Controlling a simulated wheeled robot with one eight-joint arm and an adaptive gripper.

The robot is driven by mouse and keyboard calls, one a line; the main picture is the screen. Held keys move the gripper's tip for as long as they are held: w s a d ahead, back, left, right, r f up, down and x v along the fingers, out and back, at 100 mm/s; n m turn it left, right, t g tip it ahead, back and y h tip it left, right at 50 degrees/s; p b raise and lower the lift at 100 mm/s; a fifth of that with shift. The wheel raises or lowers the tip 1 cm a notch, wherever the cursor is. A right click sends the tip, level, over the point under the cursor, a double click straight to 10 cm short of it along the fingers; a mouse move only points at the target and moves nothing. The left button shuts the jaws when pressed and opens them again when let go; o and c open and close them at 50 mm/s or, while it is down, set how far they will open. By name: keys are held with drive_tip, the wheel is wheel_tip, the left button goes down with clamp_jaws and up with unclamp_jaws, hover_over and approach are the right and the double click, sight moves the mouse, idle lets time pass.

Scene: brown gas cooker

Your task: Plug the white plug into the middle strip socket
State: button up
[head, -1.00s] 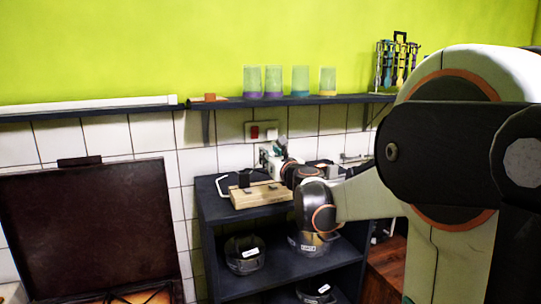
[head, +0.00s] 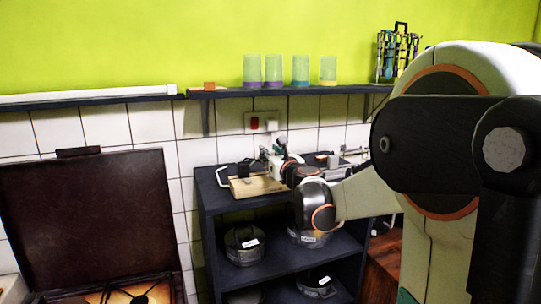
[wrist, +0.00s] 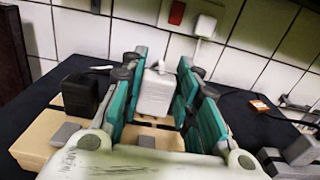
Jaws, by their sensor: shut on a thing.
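The white plug (wrist: 157,92) is between the teal fingers of my gripper (wrist: 155,85) in the wrist view, and the gripper is shut on it. Below it lies a tan strip (wrist: 35,140) with grey parts on it; it also shows in the head view (head: 245,190). The plug is over the middle part of the strip. The fingers hide its lower end, so I cannot tell whether it touches or enters a socket. In the head view my gripper (head: 275,157) is at the strip's back right side, and the plug cannot be made out.
A black plug (wrist: 80,92) stands on the strip, left of the fingers. A wall socket holds another white plug (wrist: 205,25) beside a red switch (wrist: 177,12). Grey blocks (wrist: 300,150) lie at the right. Pots (head: 245,245) fill the lower shelves.

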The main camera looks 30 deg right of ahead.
drive_tip(key=shift+f+b, duration=0.9)
drive_tip(key=shift+f, duration=0.4)
drive_tip(key=o, duration=1.1)
drive_tip(key=shift+s, duration=0.1)
drive_tip(key=v, duration=0.7)
drive_tip(key=shift+s, duration=0.2)
